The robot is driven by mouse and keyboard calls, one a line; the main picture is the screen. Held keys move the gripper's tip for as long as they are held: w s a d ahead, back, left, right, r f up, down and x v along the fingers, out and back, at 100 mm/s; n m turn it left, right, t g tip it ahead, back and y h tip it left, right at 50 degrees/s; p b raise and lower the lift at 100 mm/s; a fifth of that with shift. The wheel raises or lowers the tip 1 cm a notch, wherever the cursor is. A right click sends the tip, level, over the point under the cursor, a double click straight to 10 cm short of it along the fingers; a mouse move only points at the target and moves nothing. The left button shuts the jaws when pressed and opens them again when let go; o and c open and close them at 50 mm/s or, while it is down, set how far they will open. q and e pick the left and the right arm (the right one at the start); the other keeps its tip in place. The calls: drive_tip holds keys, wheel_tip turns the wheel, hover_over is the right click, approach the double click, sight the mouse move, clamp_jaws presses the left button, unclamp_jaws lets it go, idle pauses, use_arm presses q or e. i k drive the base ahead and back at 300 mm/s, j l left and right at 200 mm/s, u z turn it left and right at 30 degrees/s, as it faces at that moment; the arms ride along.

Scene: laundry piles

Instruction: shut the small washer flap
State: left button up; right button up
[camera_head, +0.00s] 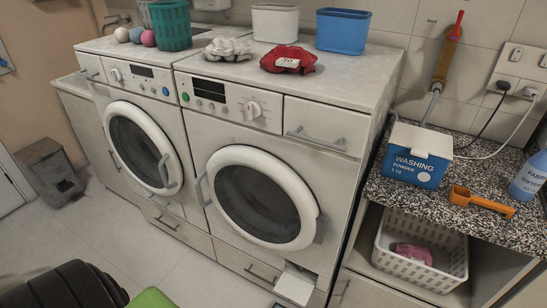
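The small washer flap (296,285) is a white panel low on the right-hand washer (258,189), near its bottom right corner. It is open, folded down and outward from the washer's front. The round doors of both washers look closed. Neither of my grippers is in view, so their state does not show.
A left-hand washer (140,150) stands beside the right one. To the right, a speckled counter (420,205) holds a washing powder box (417,157) and an orange scoop (481,200). A white basket (456,264) sits below. The tiled floor (140,240) before the washers is partly clear.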

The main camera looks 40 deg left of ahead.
sight(296, 289)
drive_tip(key=u, duration=1.15)
